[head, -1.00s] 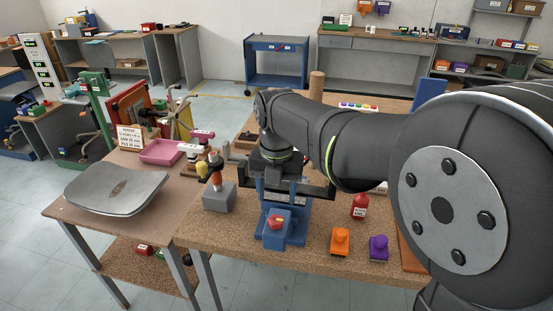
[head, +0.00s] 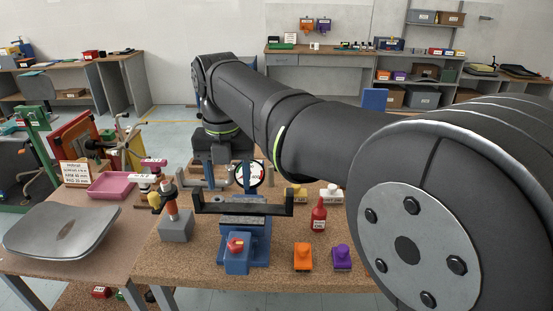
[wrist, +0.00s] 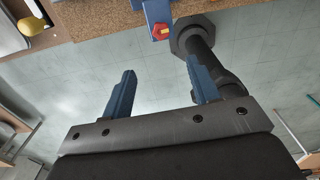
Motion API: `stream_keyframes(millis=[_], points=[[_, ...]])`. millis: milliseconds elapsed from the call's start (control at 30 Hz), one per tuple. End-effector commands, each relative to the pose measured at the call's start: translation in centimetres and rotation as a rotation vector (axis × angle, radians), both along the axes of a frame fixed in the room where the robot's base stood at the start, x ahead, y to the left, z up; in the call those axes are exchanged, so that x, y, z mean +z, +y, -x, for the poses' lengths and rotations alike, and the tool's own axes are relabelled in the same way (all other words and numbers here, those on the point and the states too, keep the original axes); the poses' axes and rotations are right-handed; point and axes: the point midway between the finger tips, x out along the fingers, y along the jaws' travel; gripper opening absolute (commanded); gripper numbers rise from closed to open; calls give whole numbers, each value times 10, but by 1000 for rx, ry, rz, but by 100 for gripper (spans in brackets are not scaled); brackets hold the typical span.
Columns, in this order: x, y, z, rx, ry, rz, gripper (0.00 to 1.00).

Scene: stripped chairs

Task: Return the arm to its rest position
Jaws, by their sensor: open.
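My gripper (wrist: 161,68) fills the lower part of the wrist view, with two blue fingers spread apart and nothing between them. Pale floor shows beyond the fingers. In the head view my arm reaches across the workbench (head: 190,262), and its far end bends down at my wrist (head: 222,132). The fixture's knob end (wrist: 160,32) also shows at the top of the wrist view.
A red bottle (head: 319,215), an orange block (head: 302,257) and a purple block (head: 342,257) stand right of the fixture. A grey block with an orange-handled tool (head: 176,228) is left. A pink tray (head: 112,185) and a grey seat shell (head: 62,231) lie further left.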

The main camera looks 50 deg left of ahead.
Motion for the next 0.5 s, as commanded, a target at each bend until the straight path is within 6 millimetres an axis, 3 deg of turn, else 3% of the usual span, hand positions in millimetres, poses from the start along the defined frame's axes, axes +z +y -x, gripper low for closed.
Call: stream_keyframes(millis=[333,500], points=[[-4,0,0,0,1,2,55],[-25,0,0,0,1,4,55]])
